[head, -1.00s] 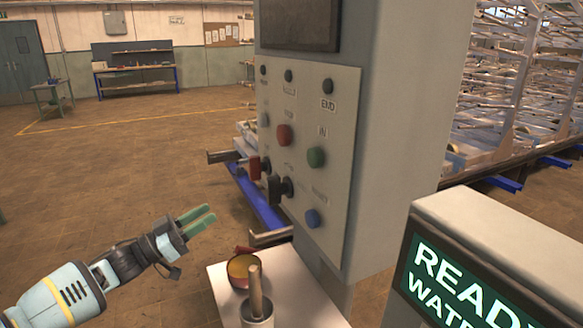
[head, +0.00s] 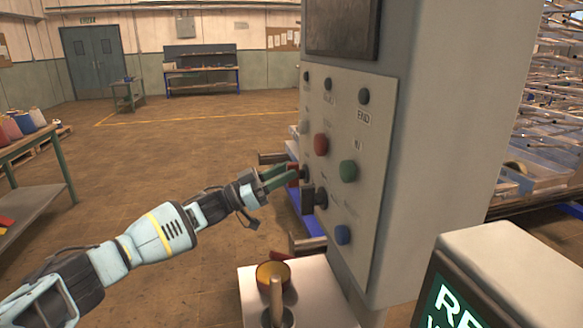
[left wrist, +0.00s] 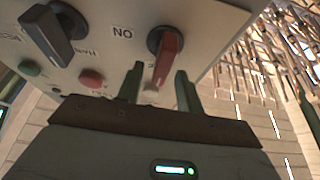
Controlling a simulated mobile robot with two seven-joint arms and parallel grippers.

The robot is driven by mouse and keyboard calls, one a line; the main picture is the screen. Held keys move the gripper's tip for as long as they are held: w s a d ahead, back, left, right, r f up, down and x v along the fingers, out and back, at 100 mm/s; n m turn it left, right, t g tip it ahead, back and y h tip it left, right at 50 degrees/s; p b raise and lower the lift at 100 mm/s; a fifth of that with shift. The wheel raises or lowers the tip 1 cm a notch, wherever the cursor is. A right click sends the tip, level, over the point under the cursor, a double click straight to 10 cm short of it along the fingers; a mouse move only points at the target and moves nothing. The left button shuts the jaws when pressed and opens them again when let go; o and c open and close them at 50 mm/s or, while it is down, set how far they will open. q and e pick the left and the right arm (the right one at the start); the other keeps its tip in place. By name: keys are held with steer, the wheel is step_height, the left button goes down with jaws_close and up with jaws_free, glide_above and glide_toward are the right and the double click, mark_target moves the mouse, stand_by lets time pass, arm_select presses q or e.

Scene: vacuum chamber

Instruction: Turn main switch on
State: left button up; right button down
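The main switch is a red rotary handle on a dark round base. In the left wrist view the red handle (left wrist: 168,60) stands beside the label "ON" (left wrist: 122,33). In the head view the red handle (head: 293,180) is at the lower left of the control panel (head: 378,130), partly hidden by my fingers. My left gripper (head: 280,178) is open in front of it. In the left wrist view my left gripper's green fingers (left wrist: 160,84) are apart, with the handle's end between them; contact cannot be told. My right gripper is out of view.
A black rotary knob (head: 313,199) sits close to the red handle. Red (head: 321,144), green (head: 348,170) and blue (head: 342,234) buttons are nearby. A display box (head: 500,265) stands at right.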

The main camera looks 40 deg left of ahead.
arm_select(q)
steer(key=shift+x, duration=1.2)
steer(key=shift+f, duration=0.1)
jaws_close()
